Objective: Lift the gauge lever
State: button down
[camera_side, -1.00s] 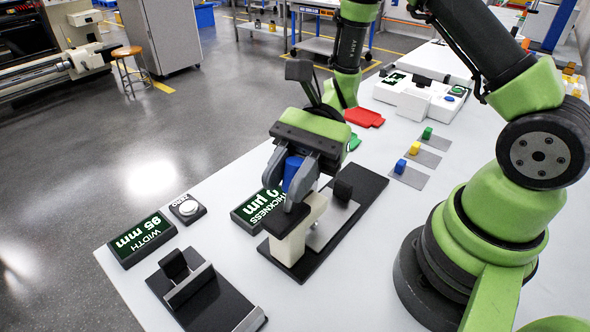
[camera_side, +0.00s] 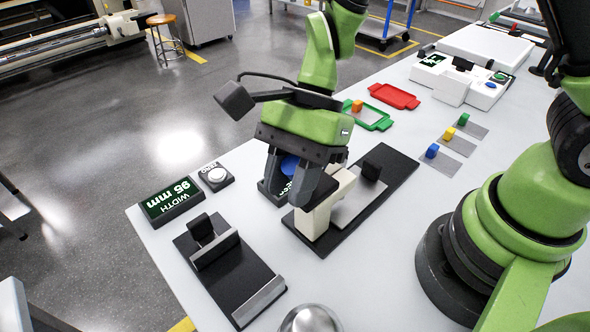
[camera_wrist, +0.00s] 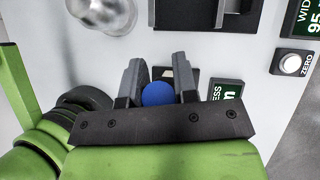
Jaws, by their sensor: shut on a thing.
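The thickness gauge has a cream frame (camera_side: 322,214) on a long black base (camera_side: 395,178). Its lever shows a round blue knob (camera_side: 289,165), which also appears in the wrist view (camera_wrist: 158,93). My gripper (camera_side: 289,198) is over the cream frame, pointing down, with its two grey fingers on either side of the blue knob and shut on it. The fingers also show in the wrist view (camera_wrist: 158,75). The lever's lower part is hidden by the fingers. The thickness display (camera_wrist: 226,95) is mostly covered by my gripper in the side view.
A width gauge (camera_side: 228,265), its display (camera_side: 170,200) reading 95 mm and a zero button (camera_side: 216,175) stand at left. A shiny dome (camera_side: 310,318) is at the front. A green tray (camera_side: 378,123), red tray (camera_side: 395,96) and coloured cubes on grey plates lie behind.

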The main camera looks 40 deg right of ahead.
jog(key=shift+a+f, duration=0.1)
dwell(0.5)
jog(key=c, duration=0.9)
grip_release()
jog(key=v, duration=1)
jog(key=shift+a, duration=0.1)
